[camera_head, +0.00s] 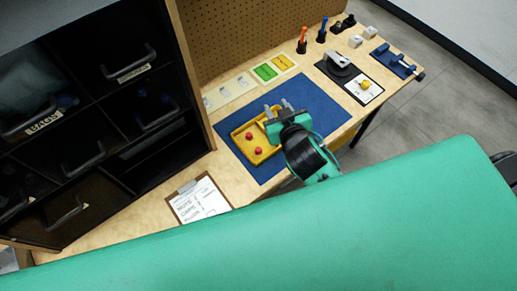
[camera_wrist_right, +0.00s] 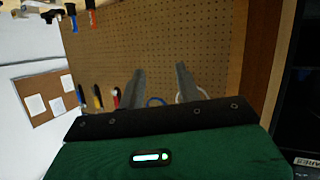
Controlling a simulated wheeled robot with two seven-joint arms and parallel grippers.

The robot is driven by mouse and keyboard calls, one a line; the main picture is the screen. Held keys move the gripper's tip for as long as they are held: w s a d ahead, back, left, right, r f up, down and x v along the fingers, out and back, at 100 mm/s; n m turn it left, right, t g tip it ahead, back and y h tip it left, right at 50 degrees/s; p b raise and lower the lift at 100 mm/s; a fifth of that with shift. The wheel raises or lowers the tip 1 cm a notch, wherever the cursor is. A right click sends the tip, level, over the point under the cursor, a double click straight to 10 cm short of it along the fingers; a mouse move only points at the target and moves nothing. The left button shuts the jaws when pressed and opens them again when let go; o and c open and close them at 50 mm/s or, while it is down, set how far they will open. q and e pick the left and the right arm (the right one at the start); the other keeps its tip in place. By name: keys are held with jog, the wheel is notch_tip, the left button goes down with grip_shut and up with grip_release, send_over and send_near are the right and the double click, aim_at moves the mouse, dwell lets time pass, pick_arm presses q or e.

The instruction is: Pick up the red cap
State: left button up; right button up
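Two red caps, one at the upper left (camera_head: 249,136) and one at the lower right (camera_head: 258,150), lie in a yellow tray (camera_head: 237,131) on the blue mat (camera_head: 318,101). My right gripper (camera_head: 277,107) is above the tray's far right end, beside the caps in the head view and apart from them. Its two fingers are spread with nothing between them, as the right wrist view also shows (camera_wrist_right: 160,72). The gripper and wrist cover the right part of the tray. The caps do not show in the right wrist view. My left gripper is not in view.
A clipboard (camera_head: 199,200) lies near the bench's front left. A dark drawer cabinet (camera_head: 100,118) stands at the left and a pegboard (camera_head: 240,40) behind. Green and yellow cards (camera_head: 266,72), a black device (camera_head: 338,66) and a blue vise-like fixture (camera_head: 392,61) sit farther along.

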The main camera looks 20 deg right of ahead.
jog(key=w+a+r+n+t+y, duration=0.4)
jog(key=a+r+n+y, duration=0.4)
jog(key=a+r+y, duration=0.4)
jog(key=s+a+r+n+g+y, duration=0.2)
jog(key=s+a+n+g+y, duration=0.1)
jog(key=a+n+g+y, duration=0.4)
jog(key=n+g+h+p, duration=0.3)
jog(key=n+g+h, duration=0.3)
jog(key=g+h, duration=0.85)
send_over(258, 149)
jog(key=f+t+h, duration=0.1)
jog(key=f, duration=0.9)
jog(key=f+h, duration=0.1)
jog(key=f, duration=0.9)
jog(key=f+t+h, duration=0.1)
jog(key=f, duration=0.9)
jog(key=shift+w+d+t, duration=0.15)
jog(key=shift+w+t, duration=0.1)
jog(key=shift+t, duration=0.1)
jog(key=shift+f, duration=0.2)
jog(key=shift+s+f+p, duration=0.15)
jog(key=shift+f+p, duration=0.15)
jog(key=shift+f, duration=0.3)
notch_tip(258, 149, down, 3)
jog(key=shift+f+p, duration=0.1)
jog(key=shift+p, duration=0.5)
jog(key=shift+f, duration=0.5)
